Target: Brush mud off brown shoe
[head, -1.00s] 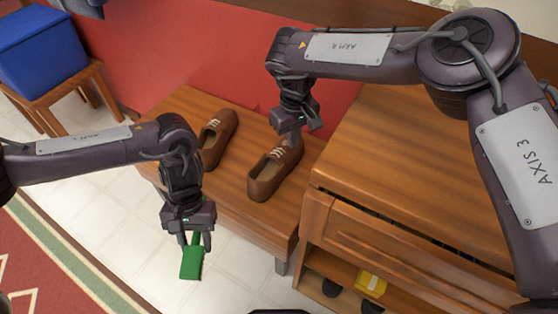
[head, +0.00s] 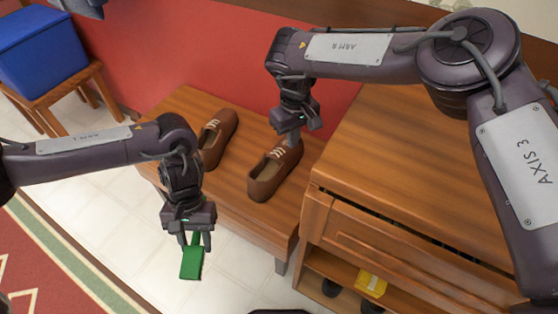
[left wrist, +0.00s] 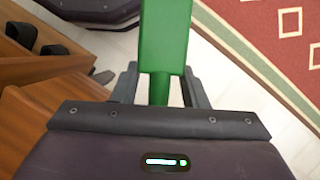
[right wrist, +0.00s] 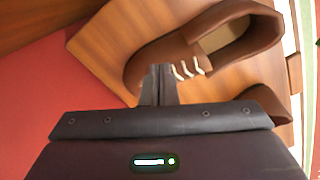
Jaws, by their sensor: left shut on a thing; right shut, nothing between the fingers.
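Two brown shoes with pale laces stand on a wooden bench (head: 240,192). The nearer brown shoe (head: 268,180) is on the right and the other brown shoe (head: 217,140) is on the left. My right gripper (head: 292,138) is shut and empty at the laced toe end of the right shoe; I cannot tell if it touches. In the right wrist view that shoe (right wrist: 160,62) lies just beyond the fingertips. My left gripper (head: 195,242) is shut on the handle of a green brush (head: 191,263), held in front of the bench over the floor. No mud is discernible.
A wooden cabinet (head: 400,150) stands right of the bench, with a yellow item (head: 371,284) and dark shoes on its lower shelf. A blue box (head: 40,50) sits on a stool at the far left. The tiled floor (head: 130,215) before the bench is clear, beside a red patterned rug (head: 40,265).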

